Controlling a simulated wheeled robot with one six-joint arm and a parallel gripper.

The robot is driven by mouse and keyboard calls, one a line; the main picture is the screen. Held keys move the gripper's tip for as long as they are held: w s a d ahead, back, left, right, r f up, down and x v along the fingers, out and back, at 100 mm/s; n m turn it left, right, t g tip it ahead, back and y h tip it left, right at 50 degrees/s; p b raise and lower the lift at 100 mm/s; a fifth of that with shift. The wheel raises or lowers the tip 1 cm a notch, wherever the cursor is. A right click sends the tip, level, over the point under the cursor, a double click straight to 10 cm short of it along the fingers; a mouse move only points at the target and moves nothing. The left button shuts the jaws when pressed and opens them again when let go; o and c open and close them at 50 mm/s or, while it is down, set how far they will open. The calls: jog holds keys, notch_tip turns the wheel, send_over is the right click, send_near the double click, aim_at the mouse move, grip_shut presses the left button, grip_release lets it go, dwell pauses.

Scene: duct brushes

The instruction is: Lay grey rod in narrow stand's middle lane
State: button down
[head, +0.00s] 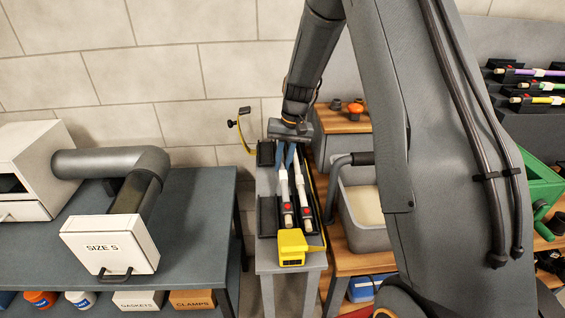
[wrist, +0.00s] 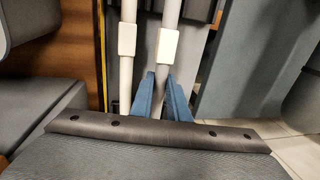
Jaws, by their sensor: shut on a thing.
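The narrow stand (head: 267,222) has black lane supports on its top and stands at the picture's middle in the head view. My gripper (head: 285,158) is over the stand's far part, its blue fingers pointing down. The fingers, also in the wrist view (wrist: 163,98), are shut on a grey rod (wrist: 168,14) with a white collar and a red mark near its front end (head: 286,206). The rod runs along the stand, left of a second similar rod (head: 303,195) in the head view. The left lane looks empty. I cannot tell whether the held rod touches its supports.
A yellow block (head: 292,247) sits at the stand's front end. A grey bin (head: 365,215) stands close on the right. On the left is a bench (head: 200,240) with a duct and a box marked SIZE S (head: 108,243).

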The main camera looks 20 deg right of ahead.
jog(key=shift+f+b, duration=0.45)
jog(key=shift+f, duration=0.6)
dwell(0.4)
jog(key=c, duration=1.6)
grip_release()
